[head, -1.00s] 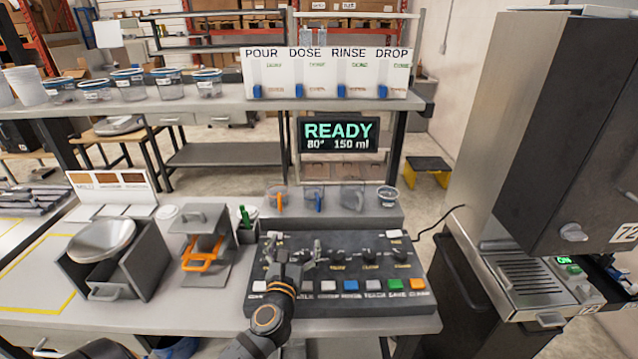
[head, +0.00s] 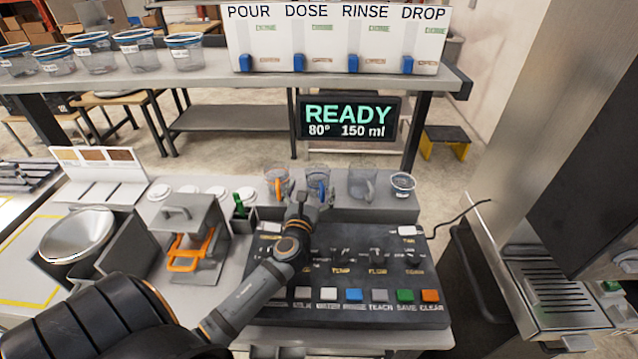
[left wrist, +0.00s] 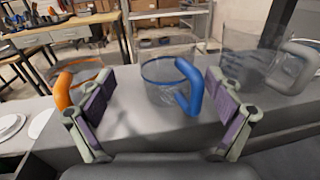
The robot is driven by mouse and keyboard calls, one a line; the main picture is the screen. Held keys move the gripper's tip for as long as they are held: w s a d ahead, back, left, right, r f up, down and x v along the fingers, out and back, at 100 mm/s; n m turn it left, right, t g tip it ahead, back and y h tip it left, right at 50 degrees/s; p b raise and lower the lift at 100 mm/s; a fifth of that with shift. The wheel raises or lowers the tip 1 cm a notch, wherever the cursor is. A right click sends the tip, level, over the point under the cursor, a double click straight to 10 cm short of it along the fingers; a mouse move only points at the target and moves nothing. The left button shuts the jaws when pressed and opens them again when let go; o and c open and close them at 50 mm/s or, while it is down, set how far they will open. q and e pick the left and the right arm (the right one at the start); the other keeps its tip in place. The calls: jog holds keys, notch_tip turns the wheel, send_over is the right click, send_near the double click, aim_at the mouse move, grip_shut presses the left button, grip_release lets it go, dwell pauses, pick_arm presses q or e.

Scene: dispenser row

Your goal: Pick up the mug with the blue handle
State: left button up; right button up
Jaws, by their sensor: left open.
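The clear mug with the blue handle (head: 318,178) stands upright on the grey ledge behind the control panel; it also shows in the left wrist view (left wrist: 165,88), its blue handle on the right side and turned toward me. My left gripper (head: 314,202) is just in front of this mug. In the left wrist view, the left gripper (left wrist: 158,85) has its purple-padded fingers wide apart, one on each side of the mug. The gripper is empty, and I cannot tell if a finger touches the mug. My right gripper is not in view.
A mug with an orange handle (head: 275,184) stands to the left, close to the left finger. A mug with a grey handle (head: 360,184) and a small cup (head: 402,185) stand to the right. The control panel (head: 350,283) lies in front, below my arm.

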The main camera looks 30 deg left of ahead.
aim_at(315, 184)
pick_arm(q)
jog(key=shift+w+r, duration=0.15)
jog(key=shift+w, duration=0.15)
jog(key=x, duration=0.2)
jog(key=p+x, duration=0.1)
jog(key=x, duration=0.1)
jog(key=shift+d, duration=0.3)
jog(key=shift+w+a, duration=0.15)
jog(key=shift+w, duration=0.3)
jog(key=shift+s, duration=0.2)
jog(key=c, duration=0.4)
jog(key=shift+w, duration=0.1)
jog(key=c, duration=0.7)
jog(key=shift+c, duration=0.8)
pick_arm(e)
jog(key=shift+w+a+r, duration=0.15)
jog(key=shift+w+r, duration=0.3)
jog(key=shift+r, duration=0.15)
